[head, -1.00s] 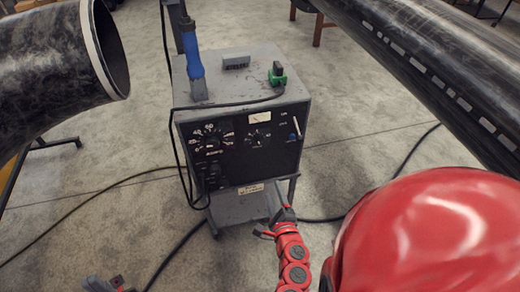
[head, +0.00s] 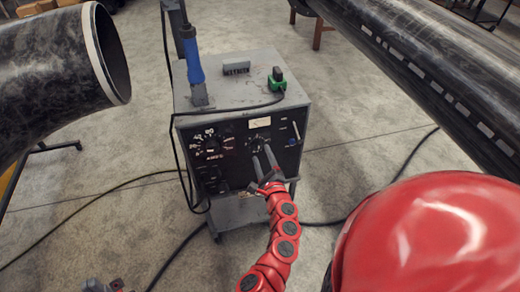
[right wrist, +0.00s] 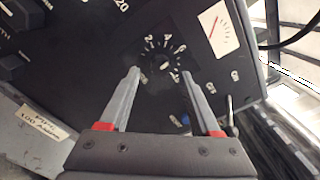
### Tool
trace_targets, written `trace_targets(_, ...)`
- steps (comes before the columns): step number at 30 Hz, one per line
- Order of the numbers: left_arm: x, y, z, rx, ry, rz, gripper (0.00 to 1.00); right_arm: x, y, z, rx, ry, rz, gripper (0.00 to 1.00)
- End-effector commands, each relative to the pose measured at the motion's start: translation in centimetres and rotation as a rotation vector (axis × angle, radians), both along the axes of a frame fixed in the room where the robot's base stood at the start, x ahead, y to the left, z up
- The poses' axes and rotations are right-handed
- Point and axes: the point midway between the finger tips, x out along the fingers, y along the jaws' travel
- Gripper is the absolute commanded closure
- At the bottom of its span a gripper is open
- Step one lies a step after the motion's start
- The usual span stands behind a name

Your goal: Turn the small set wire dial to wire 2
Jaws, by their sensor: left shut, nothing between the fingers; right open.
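The welder's black front panel (head: 215,150) faces me. The small wire dial (head: 258,136) sits right of the big numbered dial (head: 212,142). In the right wrist view the small dial (right wrist: 162,66), ringed by white numbers, shows between and just beyond the fingertips; I cannot tell its setting. My right gripper (head: 261,152) is open in front of the small dial, its two grey fingers pointing at the panel. It also shows in the right wrist view (right wrist: 160,73), one finger on each side, with no clear contact. My left gripper (head: 103,286) is shut and empty at the bottom left edge, far from the welder.
A blue-handled torch (head: 192,62) and a green clamp (head: 277,80) stand on the welder's top. A small lever (head: 295,132) is right of the dial. Large black pipes (head: 60,75) fill the upper left and upper right. Cables (head: 110,188) cross the floor.

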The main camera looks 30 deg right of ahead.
Motion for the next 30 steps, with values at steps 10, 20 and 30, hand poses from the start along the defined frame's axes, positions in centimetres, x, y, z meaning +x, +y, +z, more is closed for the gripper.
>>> trace_targets(10,0.0,0.0,0.2,0.0,0.0,0.0,1.0,3.1,-0.9,0.0,-0.001,0.001,0.001,0.36)
trace_targets(20,0.0,0.0,0.2,0.0,0.0,0.0,1.0,3.1,-0.9,0.0,-0.001,0.0,0.0,0.49)
trace_targets(30,0.0,0.0,0.2,0.0,0.0,0.0,1.0,3.1,-0.9,0.0,-0.001,0.001,0.001,1.0)
